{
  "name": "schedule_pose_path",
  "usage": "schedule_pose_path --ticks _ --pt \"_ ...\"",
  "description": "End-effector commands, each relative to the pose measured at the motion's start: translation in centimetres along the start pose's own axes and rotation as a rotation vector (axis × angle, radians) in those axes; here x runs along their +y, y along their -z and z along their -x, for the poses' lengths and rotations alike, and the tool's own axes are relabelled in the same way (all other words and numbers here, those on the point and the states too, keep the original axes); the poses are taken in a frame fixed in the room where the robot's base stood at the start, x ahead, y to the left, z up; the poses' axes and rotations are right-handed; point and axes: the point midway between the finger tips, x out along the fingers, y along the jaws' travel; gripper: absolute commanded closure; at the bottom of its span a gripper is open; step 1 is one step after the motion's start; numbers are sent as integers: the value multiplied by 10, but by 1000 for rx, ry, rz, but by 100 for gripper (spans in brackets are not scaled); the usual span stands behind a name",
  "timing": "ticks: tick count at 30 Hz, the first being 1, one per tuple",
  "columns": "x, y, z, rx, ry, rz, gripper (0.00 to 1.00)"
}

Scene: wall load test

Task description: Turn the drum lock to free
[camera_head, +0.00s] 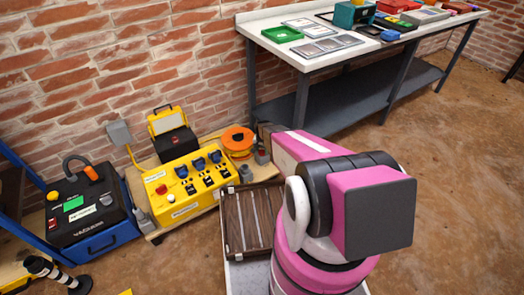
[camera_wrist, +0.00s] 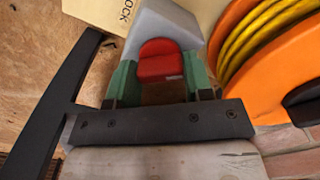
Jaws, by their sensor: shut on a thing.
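The drum lock shows in the wrist view as a red knob (camera_wrist: 160,62) on a grey housing (camera_wrist: 165,22). My gripper (camera_wrist: 162,78) has its green-tipped fingers on either side of the red knob and is shut on it. The orange cable drum (camera_wrist: 228,32), wound with yellow cable, is close to the right of the fingers. A pale panel beside the housing carries a label (camera_wrist: 125,12) that reads "OCK" in part.
A yellow control box (camera_head: 186,187) with blue sockets stands left of the drum on a wooden board. A black and blue case (camera_head: 90,212) is farther left. A brown slatted crate (camera_head: 238,225) lies in front. A workbench (camera_head: 330,62) stands behind my arm. Floor at right is clear.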

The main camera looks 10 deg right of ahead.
Motion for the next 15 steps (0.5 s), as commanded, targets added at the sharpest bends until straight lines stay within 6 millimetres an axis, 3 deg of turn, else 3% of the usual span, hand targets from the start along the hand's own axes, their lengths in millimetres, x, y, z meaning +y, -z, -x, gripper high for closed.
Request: schedule_pose_path --ticks 15 --pt "0 0 0 0 0 -464 77"
